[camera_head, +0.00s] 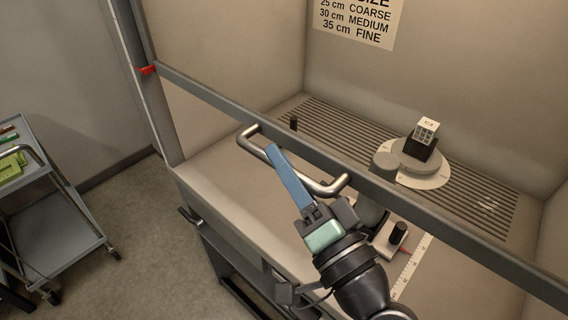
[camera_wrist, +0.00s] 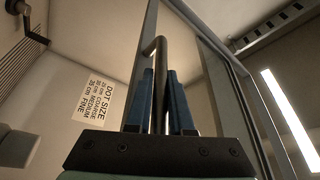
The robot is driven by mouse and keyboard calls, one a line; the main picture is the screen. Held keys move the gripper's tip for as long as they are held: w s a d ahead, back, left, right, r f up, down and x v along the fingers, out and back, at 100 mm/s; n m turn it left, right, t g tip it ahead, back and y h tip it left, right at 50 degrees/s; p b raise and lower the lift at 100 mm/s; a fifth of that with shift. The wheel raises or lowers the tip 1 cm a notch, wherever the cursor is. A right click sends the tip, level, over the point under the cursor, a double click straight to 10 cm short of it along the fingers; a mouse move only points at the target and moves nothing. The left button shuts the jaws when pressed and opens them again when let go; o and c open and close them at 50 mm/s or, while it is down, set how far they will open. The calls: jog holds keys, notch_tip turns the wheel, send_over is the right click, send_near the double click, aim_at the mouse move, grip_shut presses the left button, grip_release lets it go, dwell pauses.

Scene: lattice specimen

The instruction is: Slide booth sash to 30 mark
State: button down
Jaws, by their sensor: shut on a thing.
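The booth sash (camera_head: 215,99) is a grey bar crossing the booth front at a slant, with a bent metal handle (camera_head: 322,188) along it. A red marker (camera_head: 148,70) sits at its left end by the post; I cannot read any scale there. My gripper (camera_head: 275,152) has its blue fingers at the handle. In the wrist view, the handle bar (camera_wrist: 160,95) runs between the two fingers of my gripper (camera_wrist: 160,75), which is shut on it. The sash frame (camera_wrist: 215,85) stands just right of the fingers there.
Inside the booth, a dark block with a white-patterned cube (camera_head: 426,130) stands on a round turntable (camera_head: 430,180) over a slatted floor. A ruler (camera_head: 411,268) lies front right. A dot-size sign (camera_head: 360,18) hangs behind. A trolley (camera_head: 50,215) stands left; floor between is clear.

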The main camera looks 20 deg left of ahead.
jog(key=c, duration=0.8)
grip_release()
jog(key=b+v, duration=0.3)
jog(key=v, duration=1)
jog(key=shift+b, duration=0.4)
